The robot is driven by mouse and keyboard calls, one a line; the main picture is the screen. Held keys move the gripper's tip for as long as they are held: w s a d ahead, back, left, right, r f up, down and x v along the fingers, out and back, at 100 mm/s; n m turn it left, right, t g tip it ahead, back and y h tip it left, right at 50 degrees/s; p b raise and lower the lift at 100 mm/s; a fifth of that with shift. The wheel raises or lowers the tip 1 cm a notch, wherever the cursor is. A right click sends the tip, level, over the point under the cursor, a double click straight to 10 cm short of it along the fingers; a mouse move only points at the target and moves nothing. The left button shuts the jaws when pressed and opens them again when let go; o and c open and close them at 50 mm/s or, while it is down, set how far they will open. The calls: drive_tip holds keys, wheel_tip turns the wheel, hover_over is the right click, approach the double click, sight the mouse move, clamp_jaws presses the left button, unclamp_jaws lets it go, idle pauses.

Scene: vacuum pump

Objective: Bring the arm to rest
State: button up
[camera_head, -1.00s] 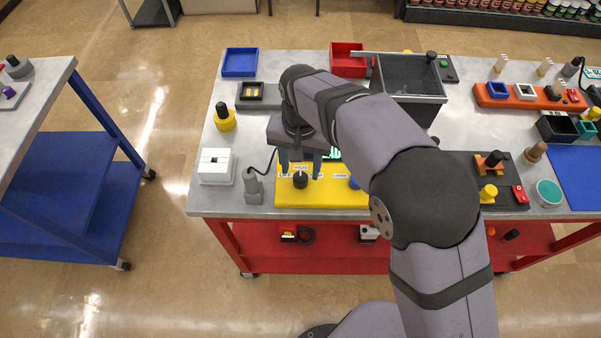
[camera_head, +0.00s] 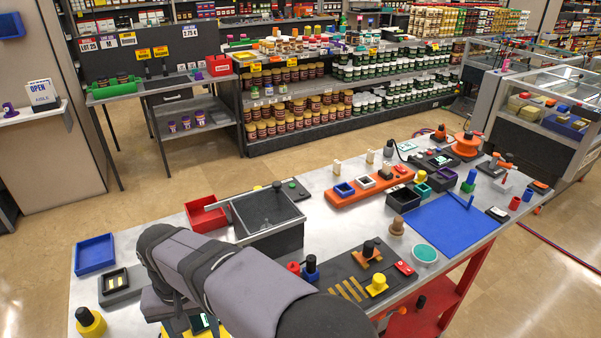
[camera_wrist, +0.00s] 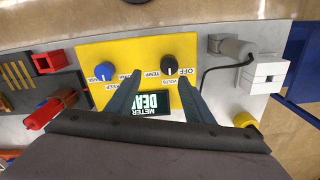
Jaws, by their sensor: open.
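My gripper (camera_wrist: 153,74) is open and empty in the wrist view. Its two fingers point at the yellow meter panel (camera_wrist: 125,48). The right fingertip shows close beside the black knob (camera_wrist: 168,67); I cannot tell whether it touches. A blue knob (camera_wrist: 103,71) stands to the left on the panel. The dark meter display (camera_wrist: 155,104) shows between the fingers, lettered METER DEAD. In the head view, my arm reaches over the workbench (camera_head: 335,225) and hides the fingers and most of the panel.
A dark open bin (camera_head: 268,215), a red tray (camera_head: 205,214) and a blue tray (camera_head: 95,254) lie beyond my arm. A grey probe with a cable (camera_wrist: 232,47) and a white block (camera_wrist: 265,72) are right of the panel.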

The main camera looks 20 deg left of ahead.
drive_tip(key=w+d+m, duration=0.1)
drive_tip(key=w+d, duration=0.5)
drive_tip(key=d, duration=0.5)
drive_tip(key=w+d+m, duration=0.2)
drive_tip(key=w+d, duration=0.3)
drive_tip(key=d, duration=0.6)
drive_tip(key=s+d+f+m, duration=0.1)
drive_tip(key=s+d, duration=0.3)
drive_tip(key=d, duration=0.7)
drive_tip(key=s+d+f+m, duration=0.2)
drive_tip(key=s+d, duration=0.3)
drive_tip(key=d, duration=0.7)
drive_tip(key=shift+d+f, duration=0.3)
drive_tip(key=shift+f, duration=0.2)
